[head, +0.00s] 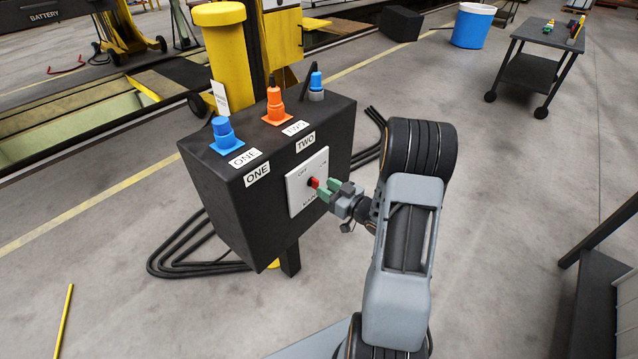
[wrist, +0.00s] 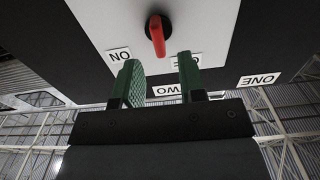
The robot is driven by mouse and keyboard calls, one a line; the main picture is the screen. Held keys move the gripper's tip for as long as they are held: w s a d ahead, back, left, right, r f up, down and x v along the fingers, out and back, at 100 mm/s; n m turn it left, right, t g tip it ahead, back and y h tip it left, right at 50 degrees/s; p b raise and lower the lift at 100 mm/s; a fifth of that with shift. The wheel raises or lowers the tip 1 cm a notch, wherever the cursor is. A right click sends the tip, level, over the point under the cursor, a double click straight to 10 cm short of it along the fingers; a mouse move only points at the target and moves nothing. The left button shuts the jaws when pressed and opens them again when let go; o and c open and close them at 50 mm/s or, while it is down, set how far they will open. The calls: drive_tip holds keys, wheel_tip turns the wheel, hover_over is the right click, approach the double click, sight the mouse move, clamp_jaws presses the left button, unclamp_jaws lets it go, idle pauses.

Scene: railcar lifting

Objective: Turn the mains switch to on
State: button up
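The mains switch is a small red handle (head: 314,183) on a white plate (head: 296,190) on the front of a black control box (head: 232,205). The plate has an OFF label at its upper left and an ON label at its upper right. My gripper (head: 325,188) is in front of the plate, with its green fingers open towards the handle. In the wrist view, turned upside down, the red handle (wrist: 157,36) shows ahead of the two spread fingertips (wrist: 159,66), with a gap on each side. One finger partly hides the OFF label. I cannot tell the handle's exact setting.
On the box top stand a blue plug (head: 223,135), an orange connector (head: 274,106) and another blue plug (head: 316,86), near ONE and TWO labels. Black cables (head: 190,262) lie on the floor. A cart (head: 535,68) and blue bin (head: 473,26) stand at back right.

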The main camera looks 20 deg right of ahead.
sight(319, 183)
drive_tip(key=shift+x, duration=2)
drive_tip(key=shift+c, duration=0.3)
